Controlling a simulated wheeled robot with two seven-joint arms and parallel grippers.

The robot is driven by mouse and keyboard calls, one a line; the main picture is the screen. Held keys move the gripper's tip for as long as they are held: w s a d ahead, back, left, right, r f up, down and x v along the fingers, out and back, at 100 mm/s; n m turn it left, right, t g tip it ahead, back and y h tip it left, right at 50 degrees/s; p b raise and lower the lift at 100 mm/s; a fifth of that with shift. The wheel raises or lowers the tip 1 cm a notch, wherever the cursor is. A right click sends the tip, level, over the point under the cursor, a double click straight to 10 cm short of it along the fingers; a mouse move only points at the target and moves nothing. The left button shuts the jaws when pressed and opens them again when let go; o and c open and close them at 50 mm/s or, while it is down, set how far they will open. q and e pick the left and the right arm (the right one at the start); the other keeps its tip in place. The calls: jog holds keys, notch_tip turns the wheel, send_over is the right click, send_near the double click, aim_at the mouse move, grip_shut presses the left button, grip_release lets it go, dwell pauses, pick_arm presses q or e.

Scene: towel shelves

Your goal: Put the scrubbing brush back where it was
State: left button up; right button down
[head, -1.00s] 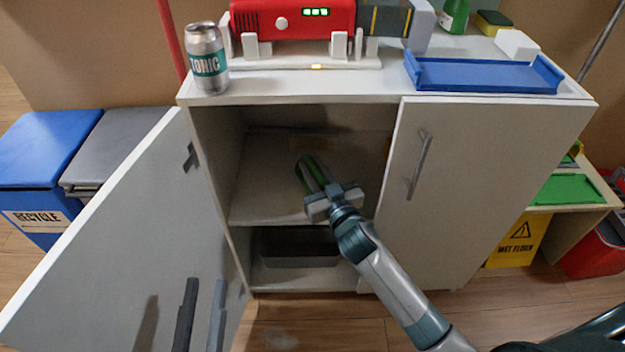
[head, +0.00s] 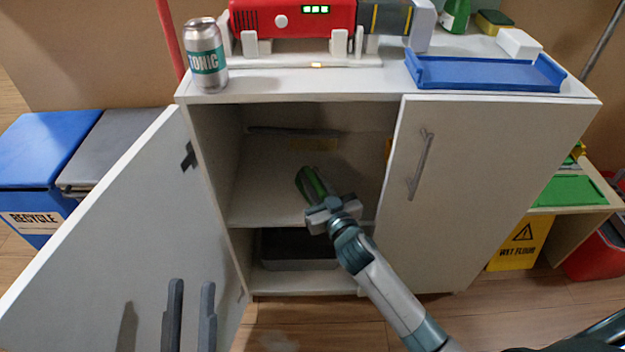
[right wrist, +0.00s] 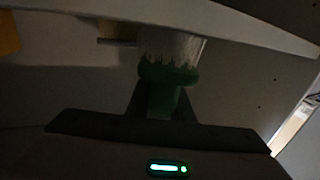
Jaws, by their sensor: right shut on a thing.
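The scrubbing brush shows as a green thing (head: 311,183) inside the open left side of the cupboard. In the right wrist view the brush has a green body (right wrist: 167,76) with pale bristles above it. My right gripper (head: 322,200) is shut on the brush and holds it at the front of the upper compartment, in front of the middle shelf (head: 265,212). I cannot tell whether the brush touches the shelf. My left gripper (head: 191,286) is low at the left before the open door, its two fingers apart and empty.
The left cupboard door (head: 110,240) stands open and the right door (head: 490,190) is shut. A dark tray (head: 290,262) sits in the lower compartment. A tonic can (head: 206,60), a red device (head: 290,17) and a blue tray (head: 485,75) stand on top.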

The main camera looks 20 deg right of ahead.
aim_at(323, 197)
jog(key=shift+f, duration=0.1)
jog(key=c, duration=1.6)
grip_release()
pick_arm(q)
jog(key=shift+w+r, duration=0.1)
jog(key=shift+r, duration=0.1)
pick_arm(e)
jog(key=shift+o, duration=0.2)
